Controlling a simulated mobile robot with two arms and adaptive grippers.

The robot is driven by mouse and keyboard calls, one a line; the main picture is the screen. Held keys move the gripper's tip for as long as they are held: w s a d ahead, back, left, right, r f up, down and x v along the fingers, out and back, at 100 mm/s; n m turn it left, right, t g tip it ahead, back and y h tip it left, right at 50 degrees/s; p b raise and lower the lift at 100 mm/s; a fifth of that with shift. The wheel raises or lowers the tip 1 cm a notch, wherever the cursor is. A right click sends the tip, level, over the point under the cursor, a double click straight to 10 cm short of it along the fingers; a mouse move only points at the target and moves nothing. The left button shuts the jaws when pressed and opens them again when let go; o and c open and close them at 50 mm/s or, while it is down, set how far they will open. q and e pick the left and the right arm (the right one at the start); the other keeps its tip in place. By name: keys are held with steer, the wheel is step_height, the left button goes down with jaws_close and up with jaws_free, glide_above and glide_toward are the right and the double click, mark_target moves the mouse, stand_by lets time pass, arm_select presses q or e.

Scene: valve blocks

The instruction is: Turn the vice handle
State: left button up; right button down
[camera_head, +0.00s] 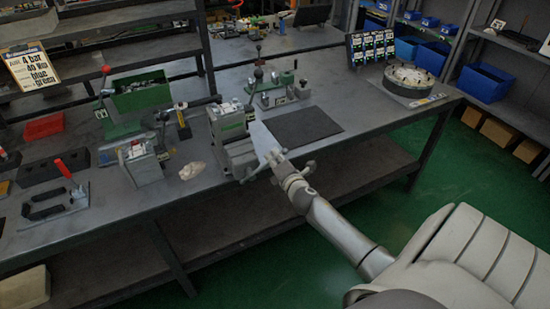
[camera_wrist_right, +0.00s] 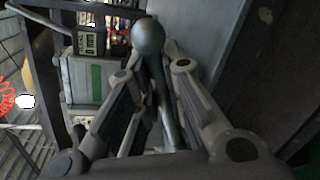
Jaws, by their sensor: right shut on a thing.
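The vice (camera_head: 236,150), a grey block with green parts, stands at the front edge of the workbench. Its body with a green stripe also shows in the right wrist view (camera_wrist_right: 97,82). The vice handle (camera_wrist_right: 149,38), a dark bar with a round ball end, runs between the fingers of my right gripper (camera_wrist_right: 154,76). In the head view my right gripper (camera_head: 264,167) is at the vice's front right side, shut on the handle. The gripper hides part of the handle there. My left gripper is not in view.
A dark flat mat (camera_head: 303,127) lies right of the vice. A second vice-like device (camera_head: 142,162) and a small beige lump (camera_head: 192,170) are to its left. A green bin (camera_head: 141,92) stands behind. Free floor (camera_head: 395,207) lies in front of the bench.

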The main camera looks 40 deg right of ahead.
steer(key=c, duration=1.5)
jaws_free()
steer(key=shift+s, duration=0.1)
steer(key=v, duration=1.2)
